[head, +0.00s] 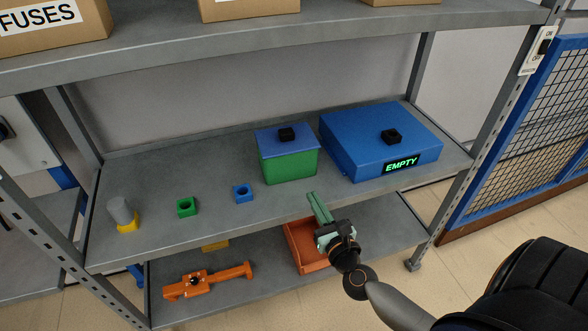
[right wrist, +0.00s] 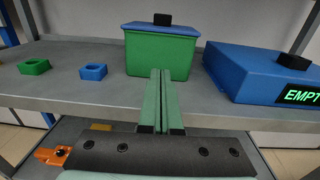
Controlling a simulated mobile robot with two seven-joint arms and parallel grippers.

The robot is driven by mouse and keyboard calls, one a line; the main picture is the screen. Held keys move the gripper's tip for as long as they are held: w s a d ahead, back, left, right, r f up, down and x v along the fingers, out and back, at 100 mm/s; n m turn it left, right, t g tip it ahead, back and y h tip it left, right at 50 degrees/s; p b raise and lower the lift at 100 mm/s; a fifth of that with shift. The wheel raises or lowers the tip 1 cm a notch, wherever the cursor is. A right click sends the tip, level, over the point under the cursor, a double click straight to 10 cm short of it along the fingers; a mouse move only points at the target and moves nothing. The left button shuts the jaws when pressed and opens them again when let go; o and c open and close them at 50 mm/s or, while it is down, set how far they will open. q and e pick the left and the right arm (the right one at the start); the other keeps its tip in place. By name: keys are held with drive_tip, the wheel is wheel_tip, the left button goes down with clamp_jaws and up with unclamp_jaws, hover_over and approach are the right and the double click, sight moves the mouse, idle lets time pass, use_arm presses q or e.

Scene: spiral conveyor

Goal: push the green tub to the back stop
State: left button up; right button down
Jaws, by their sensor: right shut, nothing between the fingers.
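The green tub (head: 290,166) stands upright on the middle shelf, with a blue lid and a black knob on top. It also shows in the right wrist view (right wrist: 160,58), straight beyond the fingers. My right gripper (head: 314,200) is shut and empty, its green fingers pointing at the tub's front face. In the right wrist view the fingertips (right wrist: 160,75) overlap the tub's lower front; I cannot tell whether they touch it. A back stop cannot be made out behind the tub. My left gripper is not in view.
A blue box (head: 350,150) with an EMPTY display stands close right of the tub. Blue (head: 243,193) and green (head: 187,207) hollow blocks and a grey cylinder in a yellow base (head: 121,213) are to the left. An orange bin (head: 304,249) and orange tool (head: 208,281) lie below.

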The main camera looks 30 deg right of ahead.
sight(293, 163)
drive_tip(key=x, duration=1.1)
drive_tip(key=shift+w, duration=0.15)
